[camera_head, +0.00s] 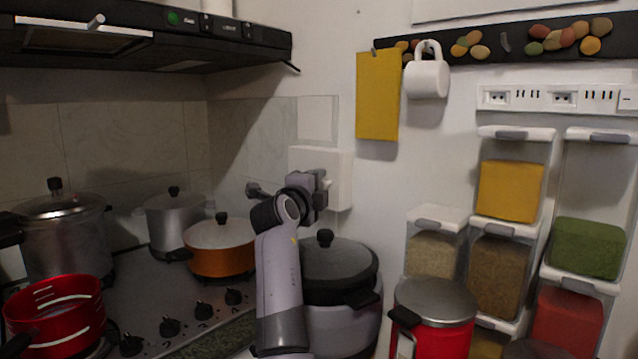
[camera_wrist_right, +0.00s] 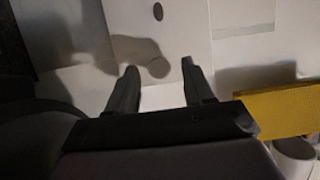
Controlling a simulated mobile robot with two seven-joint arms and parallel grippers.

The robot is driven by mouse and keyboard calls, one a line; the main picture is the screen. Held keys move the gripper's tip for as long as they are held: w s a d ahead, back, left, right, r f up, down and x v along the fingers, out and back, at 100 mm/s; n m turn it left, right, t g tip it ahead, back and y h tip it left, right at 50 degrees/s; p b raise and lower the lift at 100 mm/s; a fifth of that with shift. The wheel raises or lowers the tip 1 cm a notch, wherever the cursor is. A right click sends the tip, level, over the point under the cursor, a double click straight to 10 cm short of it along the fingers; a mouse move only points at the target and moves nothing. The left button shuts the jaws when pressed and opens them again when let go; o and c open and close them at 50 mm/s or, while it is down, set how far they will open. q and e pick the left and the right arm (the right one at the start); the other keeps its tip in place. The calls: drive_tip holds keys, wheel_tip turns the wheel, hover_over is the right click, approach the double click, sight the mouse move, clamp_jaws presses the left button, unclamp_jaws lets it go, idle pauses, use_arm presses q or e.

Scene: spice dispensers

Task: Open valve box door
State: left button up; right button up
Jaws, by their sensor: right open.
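The valve box (camera_head: 340,168) is a white box on the wall in the head view, behind and to the right of my right gripper (camera_head: 318,186). The gripper and its wrist hide part of its front. Its door looks closed. In the right wrist view, a pale panel (camera_wrist_right: 178,30) with a small dark oval spot (camera_wrist_right: 158,12) lies beyond the fingertips. My right gripper (camera_wrist_right: 158,68) is open there, with nothing between its two fingers. Whether a finger touches the box cannot be told. My left gripper is not in view.
A dark pressure cooker (camera_head: 338,270) stands below the box, close to my right arm. An orange pot (camera_head: 220,248) is on the stove at left. Spice dispensers (camera_head: 505,190) fill the right wall.

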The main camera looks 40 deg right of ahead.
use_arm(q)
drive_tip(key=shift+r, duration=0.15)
use_arm(e)
drive_tip(key=shift+w+d, duration=0.35)
drive_tip(key=shift+d, duration=0.3)
